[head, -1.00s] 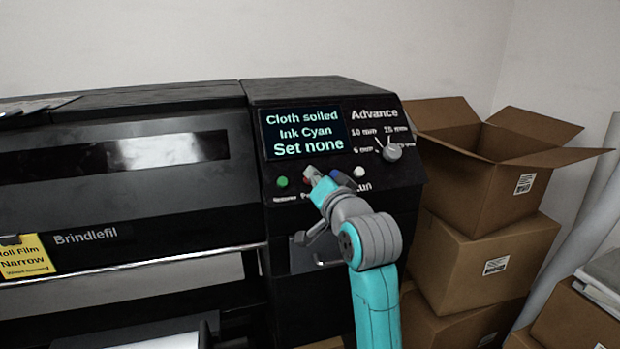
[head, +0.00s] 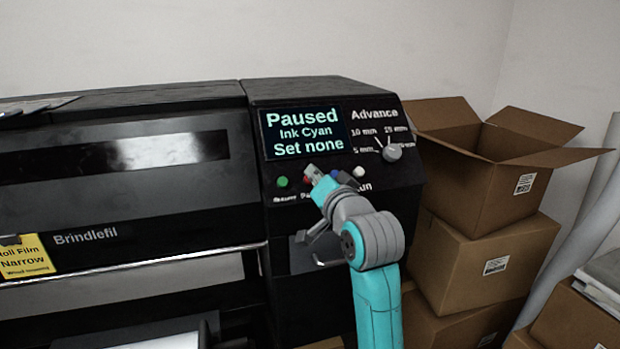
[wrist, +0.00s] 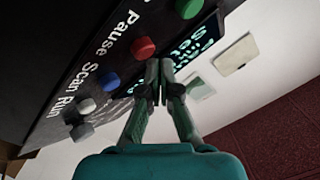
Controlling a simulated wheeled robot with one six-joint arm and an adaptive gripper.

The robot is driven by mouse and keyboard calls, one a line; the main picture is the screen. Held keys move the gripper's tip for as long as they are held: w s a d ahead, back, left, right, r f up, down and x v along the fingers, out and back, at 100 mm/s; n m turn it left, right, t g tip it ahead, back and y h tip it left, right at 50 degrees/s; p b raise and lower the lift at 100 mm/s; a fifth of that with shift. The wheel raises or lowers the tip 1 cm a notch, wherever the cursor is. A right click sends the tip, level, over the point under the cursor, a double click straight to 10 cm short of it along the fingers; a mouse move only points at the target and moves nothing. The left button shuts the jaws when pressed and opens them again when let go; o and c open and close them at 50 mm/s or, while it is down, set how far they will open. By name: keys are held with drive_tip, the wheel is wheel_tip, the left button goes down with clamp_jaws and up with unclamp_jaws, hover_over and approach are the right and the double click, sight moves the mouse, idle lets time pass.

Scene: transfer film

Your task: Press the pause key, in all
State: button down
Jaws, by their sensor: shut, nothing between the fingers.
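The red pause key (wrist: 143,47) sits in a row on the black printer's panel, with the word Pause beside it in the wrist view. In the head view my gripper (head: 312,172) is at the red key and mostly covers it. My gripper (wrist: 159,66) is shut and empty, its tips close beside the red key in the wrist view; I cannot tell whether they touch it. The display (head: 304,132) reads Paused, Ink Cyan, Set none.
The green key (head: 282,181) is left of my gripper. The blue key (wrist: 112,80) and white key (head: 359,171) are on the other side. The Advance knob (head: 392,152) is at upper right. Open cardboard boxes (head: 480,190) stand right of the printer.

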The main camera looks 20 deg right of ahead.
drive_tip(key=shift+s+r, duration=0.2)
drive_tip(key=shift+s+r, duration=1.75)
drive_tip(key=shift+r, duration=0.05)
drive_tip(key=shift+f, duration=0.1)
drive_tip(key=s+f+n+g, duration=0.1)
drive_tip(key=s+f, duration=0.2)
drive_tip(key=f, duration=0.7)
drive_tip(key=s+f, duration=0.3)
drive_tip(key=f, duration=0.7)
drive_tip(key=s+f+n+h, duration=0.1)
drive_tip(key=s+f+n, duration=0.1)
drive_tip(key=s+f, duration=1.05)
drive_tip(key=s+f+n+g, duration=0.1)
drive_tip(key=s+f, duration=0.3)
drive_tip(key=s, duration=0.5)
drive_tip(key=s+f+n+g, duration=0.1)
drive_tip(key=s+f, duration=0.3)
drive_tip(key=s, duration=0.5)
drive_tip(key=s+r+n, duration=0.1)
drive_tip(key=s+n, duration=0.1)
drive_tip(key=s, duration=1.3)
drive_tip(key=shift+s+r, duration=0.15)
drive_tip(key=shift+r, duration=0.2)
